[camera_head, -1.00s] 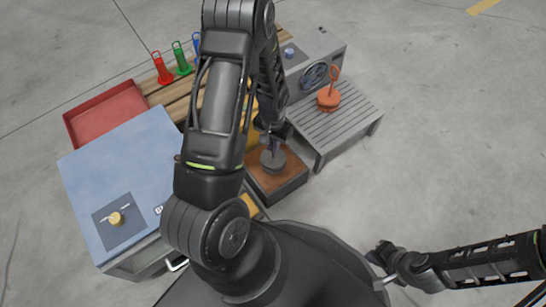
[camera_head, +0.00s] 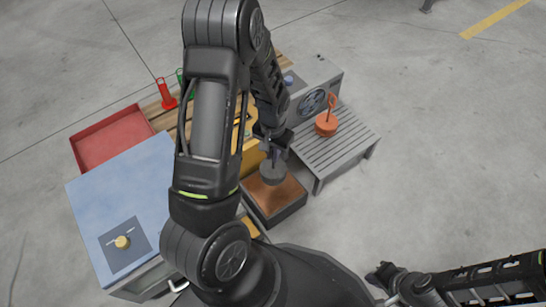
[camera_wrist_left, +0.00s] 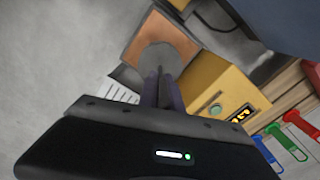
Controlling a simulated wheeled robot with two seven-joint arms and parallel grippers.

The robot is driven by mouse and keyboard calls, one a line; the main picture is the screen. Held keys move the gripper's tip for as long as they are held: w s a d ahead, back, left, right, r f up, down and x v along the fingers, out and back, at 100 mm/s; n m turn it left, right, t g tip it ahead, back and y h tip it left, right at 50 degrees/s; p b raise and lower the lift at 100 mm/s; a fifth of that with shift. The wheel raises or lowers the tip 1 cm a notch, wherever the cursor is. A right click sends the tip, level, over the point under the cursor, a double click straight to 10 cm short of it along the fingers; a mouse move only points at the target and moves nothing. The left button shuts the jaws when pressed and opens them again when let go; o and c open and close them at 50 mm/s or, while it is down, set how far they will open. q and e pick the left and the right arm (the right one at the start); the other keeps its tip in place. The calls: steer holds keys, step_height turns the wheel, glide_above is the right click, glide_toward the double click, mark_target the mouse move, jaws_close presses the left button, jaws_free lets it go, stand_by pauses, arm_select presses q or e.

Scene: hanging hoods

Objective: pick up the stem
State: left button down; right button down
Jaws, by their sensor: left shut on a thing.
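My left gripper (camera_head: 274,152) is shut on the stem of a dark grey round piece (camera_head: 273,173). The grey piece hangs over the far part of a dark box with a brown top (camera_head: 275,197), seemingly a little above it. In the left wrist view the fingers (camera_wrist_left: 162,90) are closed together, with the grey disc (camera_wrist_left: 158,56) beyond them against the brown top. The stem itself is mostly hidden between the fingers. My right gripper (camera_head: 380,275) is at the lower right, away from the objects; its jaws are too small to read.
An orange piece with a loop handle (camera_head: 326,125) stands on a grey slatted bench (camera_head: 345,150). A yellow box (camera_wrist_left: 215,95) stands beside the brown-topped box. A blue-topped cabinet (camera_head: 125,185), a red tray (camera_head: 110,138) and red and green loop-handled pieces (camera_head: 167,95) are at the left.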

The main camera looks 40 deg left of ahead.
arm_select(q)
steer(key=shift+r, duration=0.1)
stand_by(0.6)
steer(key=shift+w+r, duration=0.3)
steer(key=shift+w, duration=0.15)
steer(key=w+d+r+m, duration=0.1)
steer(key=w+d+r, duration=0.35)
steer(key=r, duration=0.25)
steer(key=w+d+r, duration=0.3)
steer(key=w+r, duration=0.3)
steer(key=r, duration=0.1)
steer(key=w+d+r, duration=0.1)
steer(key=d+r, duration=0.2)
steer(key=r, duration=0.4)
steer(key=w+d+r, duration=0.1)
steer(key=d+r, duration=0.3)
steer(key=r, duration=0.4)
steer(key=shift+d+m, duration=0.2)
steer(key=shift+m, duration=0.1)
